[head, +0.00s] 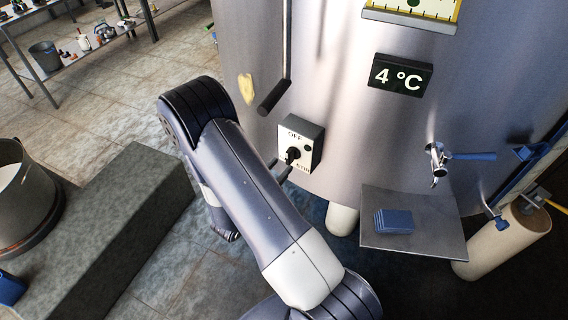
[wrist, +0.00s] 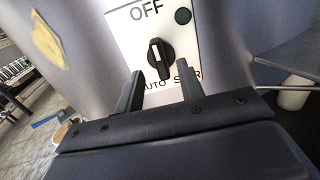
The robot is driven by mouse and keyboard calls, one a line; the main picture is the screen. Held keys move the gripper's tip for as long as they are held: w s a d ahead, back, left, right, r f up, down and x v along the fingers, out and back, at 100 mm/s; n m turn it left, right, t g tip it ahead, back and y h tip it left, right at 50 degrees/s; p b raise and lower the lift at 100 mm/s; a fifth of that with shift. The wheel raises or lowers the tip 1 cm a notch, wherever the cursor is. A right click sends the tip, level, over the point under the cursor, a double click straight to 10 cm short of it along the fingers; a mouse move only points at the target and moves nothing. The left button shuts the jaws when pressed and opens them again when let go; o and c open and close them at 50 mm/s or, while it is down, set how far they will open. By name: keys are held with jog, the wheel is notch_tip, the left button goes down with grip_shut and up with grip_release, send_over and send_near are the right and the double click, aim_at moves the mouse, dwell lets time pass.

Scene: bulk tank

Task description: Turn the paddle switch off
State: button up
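The switch is a box (head: 314,134) with a white face on the side of the steel tank (head: 335,60). Its face reads OFF at the top, with AUTO and a partly hidden STIR label at the bottom. The black paddle knob (wrist: 161,62) stands near upright, tilted slightly, with a white mark on its upper left; it also shows in the head view (head: 292,154). My gripper (wrist: 160,88) is open and empty. Its two fingers are spread below the knob, one to each side, and seem apart from it. The fingers cover part of the lower labels.
A handle bar (head: 272,96) hangs above left of the switch. Right of it are a temperature display (head: 400,76) reading 4 °C, a tap with a blue lever (head: 470,156), and a shelf (head: 440,230) holding a blue block (head: 394,221). A stone ledge (head: 110,225) stands left.

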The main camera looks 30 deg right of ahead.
aim_at(287, 160)
jog(key=b+v, duration=0.1)
jog(key=v, duration=0.6)
dwell(0.3)
jog(key=p+x, duration=0.2)
jog(key=x, duration=0.8)
jog(key=shift+w+d, duration=0.1)
jog(key=shift+d, duration=0.15)
jog(key=shift+w+d, duration=0.1)
jog(key=shift+d, duration=0.05)
jog(key=shift+m+p, duration=0.3)
jog(key=shift+p, duration=0.05)
jog(key=shift+f+b, duration=0.1)
jog(key=shift+b, duration=0.25)
